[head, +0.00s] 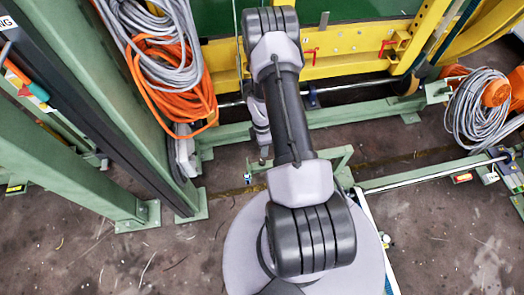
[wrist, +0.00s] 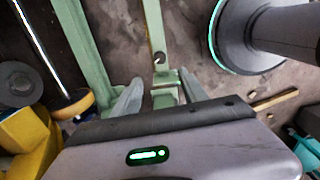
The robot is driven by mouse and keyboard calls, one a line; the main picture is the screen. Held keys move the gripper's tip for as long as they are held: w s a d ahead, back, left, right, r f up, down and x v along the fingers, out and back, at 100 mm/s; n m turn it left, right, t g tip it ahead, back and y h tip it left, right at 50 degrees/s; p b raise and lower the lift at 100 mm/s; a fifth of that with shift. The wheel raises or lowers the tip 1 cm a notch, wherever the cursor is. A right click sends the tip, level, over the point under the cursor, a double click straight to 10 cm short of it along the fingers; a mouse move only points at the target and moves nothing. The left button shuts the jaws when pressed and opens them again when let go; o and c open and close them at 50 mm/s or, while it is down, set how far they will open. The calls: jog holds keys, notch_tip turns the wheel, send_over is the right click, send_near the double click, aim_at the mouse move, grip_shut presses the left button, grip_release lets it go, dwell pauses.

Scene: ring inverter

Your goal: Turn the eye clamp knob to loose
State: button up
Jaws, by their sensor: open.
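A small dark round piece with a pale tip (wrist: 158,59), which looks like the eye clamp knob, sits on a green steel bar in the wrist view. It lies just beyond and between the fingertips of my gripper (wrist: 160,88), apart from them. The fingers are spread and nothing is held between them. I cannot read the knob's setting. In the head view my arm hides part of the green frame (head: 330,160), and the knob cannot be made out there.
Green steel posts (head: 100,165) stand at the left, with orange cable (head: 165,85) and grey cable hanging beside my arm. A yellow beam (head: 345,60) crosses the back. Coiled grey cable (head: 475,115) lies at the right. Open concrete floor (head: 450,245) shows at lower right.

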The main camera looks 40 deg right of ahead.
notch_tip(320, 180, up, 4)
jog(key=shift+r+p, duration=0.1)
jog(key=shift+p, duration=0.3)
